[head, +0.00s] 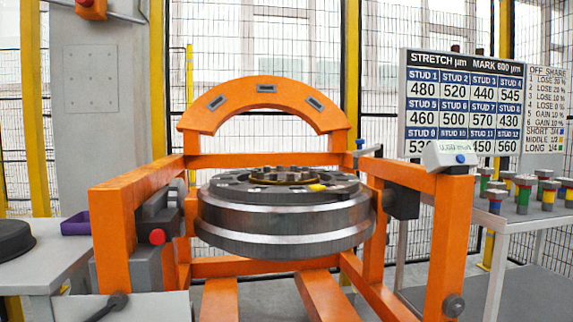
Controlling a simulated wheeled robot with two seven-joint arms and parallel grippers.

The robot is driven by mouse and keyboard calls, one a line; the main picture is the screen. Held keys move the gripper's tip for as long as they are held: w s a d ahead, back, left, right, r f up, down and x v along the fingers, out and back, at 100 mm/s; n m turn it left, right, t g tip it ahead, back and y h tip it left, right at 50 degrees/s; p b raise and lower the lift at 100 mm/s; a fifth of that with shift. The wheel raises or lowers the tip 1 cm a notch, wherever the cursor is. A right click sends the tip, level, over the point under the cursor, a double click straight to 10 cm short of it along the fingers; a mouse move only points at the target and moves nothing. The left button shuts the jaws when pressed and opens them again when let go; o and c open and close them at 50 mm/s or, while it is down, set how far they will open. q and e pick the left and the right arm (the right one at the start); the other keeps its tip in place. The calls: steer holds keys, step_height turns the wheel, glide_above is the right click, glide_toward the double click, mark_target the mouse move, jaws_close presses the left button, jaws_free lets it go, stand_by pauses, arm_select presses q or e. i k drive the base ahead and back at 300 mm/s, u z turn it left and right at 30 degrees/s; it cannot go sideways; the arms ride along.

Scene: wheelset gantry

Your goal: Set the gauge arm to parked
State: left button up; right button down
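A large steel wheel assembly (285,215) lies flat in the orange gantry (115,225), with a dark ring and a toothed hub on top. A small grey bar with a blue knob (361,147) sits on the gantry's right side, just beyond the wheel's rim. It may be the gauge arm; I cannot tell for sure. A pale box with a blue button (449,156), perhaps a gauge readout, sits on the front right post; its display is too small to read. Neither of my grippers is in the head view.
A board of stud readings (463,100) stands at the back right. Below it, several colour-banded studs (524,190) stand on a shelf. A left table holds a purple tray (76,224) and a black round part (14,240). A black-handled lever (108,306) is at the front left.

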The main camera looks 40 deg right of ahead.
mark_target(377, 149)
steer(key=u, duration=0.15)
steer(key=i, duration=0.95)
steer(key=z, duration=0.2)
